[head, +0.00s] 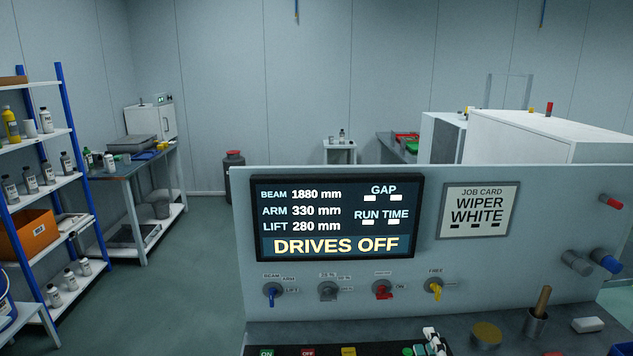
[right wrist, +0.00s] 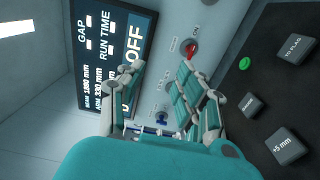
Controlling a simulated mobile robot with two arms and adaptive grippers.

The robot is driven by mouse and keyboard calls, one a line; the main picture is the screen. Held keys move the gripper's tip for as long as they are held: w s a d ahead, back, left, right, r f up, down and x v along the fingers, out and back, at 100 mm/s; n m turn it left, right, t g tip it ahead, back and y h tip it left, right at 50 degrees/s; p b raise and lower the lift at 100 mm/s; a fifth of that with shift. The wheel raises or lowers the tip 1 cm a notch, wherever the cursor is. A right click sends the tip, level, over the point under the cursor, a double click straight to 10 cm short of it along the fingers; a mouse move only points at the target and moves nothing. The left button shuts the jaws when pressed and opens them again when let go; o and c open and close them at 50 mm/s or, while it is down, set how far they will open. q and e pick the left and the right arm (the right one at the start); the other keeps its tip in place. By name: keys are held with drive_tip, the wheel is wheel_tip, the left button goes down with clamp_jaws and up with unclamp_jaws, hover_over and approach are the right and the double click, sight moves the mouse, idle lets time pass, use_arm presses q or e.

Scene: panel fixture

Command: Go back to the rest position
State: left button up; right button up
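My left gripper is not in view.
A row of knobs, blue (head: 272,292), grey (head: 328,291), red (head: 382,290) and yellow (head: 435,288), runs below the screen. Desk buttons include a green one (right wrist: 244,63) and a +5 mm one (right wrist: 286,145). A shelf (head: 40,180) stands left, with open floor (head: 190,270) between.

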drive_tip(key=s+d+f+m+g+h, duration=0.25)
drive_tip(key=s+f+m+g, duration=0.45)
drive_tip(key=s+f+m, duration=0.5)
drive_tip(key=s+a+f+m+g+y, duration=0.15)
drive_tip(key=s+g, duration=0.25)
drive_tip(key=s, duration=0.6)
drive_tip(key=s+a+f+m+g+y, duration=0.1)
drive_tip(key=s+a+f+m+g, duration=0.2)
drive_tip(key=s, duration=0.6)
wheel_tip(320, 180, down, 32)
drive_tip(key=s+g+b, duration=0.2)
drive_tip(key=b, duration=0.4)
use_arm(q)
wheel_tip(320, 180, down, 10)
drive_tip(key=b, duration=0.4)
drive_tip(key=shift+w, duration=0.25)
use_arm(e)
drive_tip(key=s+d+f+g, duration=0.1)
drive_tip(key=s+d+f, duration=0.2)
drive_tip(key=s+f, duration=1.3)
wheel_tip(320, 180, down, 3)
drive_tip(key=shift+s+r+n+h, duration=0.15)
drive_tip(key=shift+r+n+h, duration=0.05)
drive_tip(key=shift+n+h, duration=0.15)
